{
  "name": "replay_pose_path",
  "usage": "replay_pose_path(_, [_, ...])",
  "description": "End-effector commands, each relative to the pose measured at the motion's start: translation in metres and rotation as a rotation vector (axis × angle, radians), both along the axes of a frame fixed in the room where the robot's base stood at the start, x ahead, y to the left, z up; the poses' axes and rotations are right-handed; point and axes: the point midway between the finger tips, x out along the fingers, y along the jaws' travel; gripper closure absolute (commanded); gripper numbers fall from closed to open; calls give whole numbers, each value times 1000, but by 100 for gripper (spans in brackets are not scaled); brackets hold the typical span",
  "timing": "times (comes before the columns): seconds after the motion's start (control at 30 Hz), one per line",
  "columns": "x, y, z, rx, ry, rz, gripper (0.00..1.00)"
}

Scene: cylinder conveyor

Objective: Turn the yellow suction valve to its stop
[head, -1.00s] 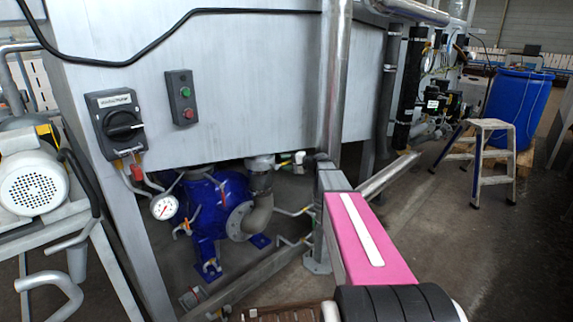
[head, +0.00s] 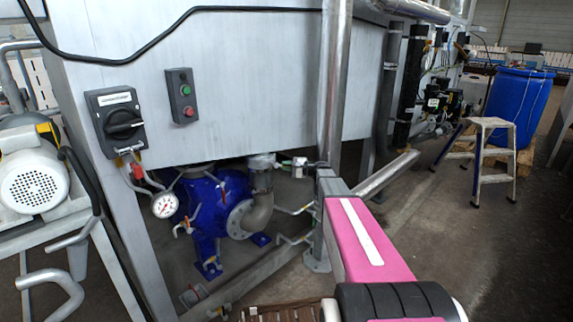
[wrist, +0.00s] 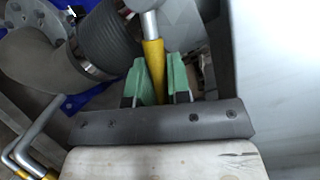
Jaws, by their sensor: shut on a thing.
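The yellow suction valve handle (wrist: 153,58) stands upright in the middle of the wrist view, with a silver metal piece at its upper end. My gripper (wrist: 160,84) is shut on it, with one green finger pad on each side of the yellow part. In the head view the valve area is small, beside the grey elbow pipe (head: 259,211) and beyond my pink arm. The handle cannot be made out clearly there.
A blue pump (head: 207,228) with a round gauge (head: 164,205) sits under the grey tank (head: 250,90). A steel post (head: 335,85) stands close to my arm. A step stool (head: 485,160) and blue barrel (head: 517,105) are at the right, with open floor before them.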

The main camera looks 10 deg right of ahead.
Motion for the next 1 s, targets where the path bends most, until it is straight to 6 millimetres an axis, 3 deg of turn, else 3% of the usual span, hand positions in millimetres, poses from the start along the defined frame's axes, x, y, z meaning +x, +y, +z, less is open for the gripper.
replay_pose_path(0.43, [-10,12,-26,342,252,1,100])
replay_pose_path(1.0, [-29,37,-42,766,559,1,100])
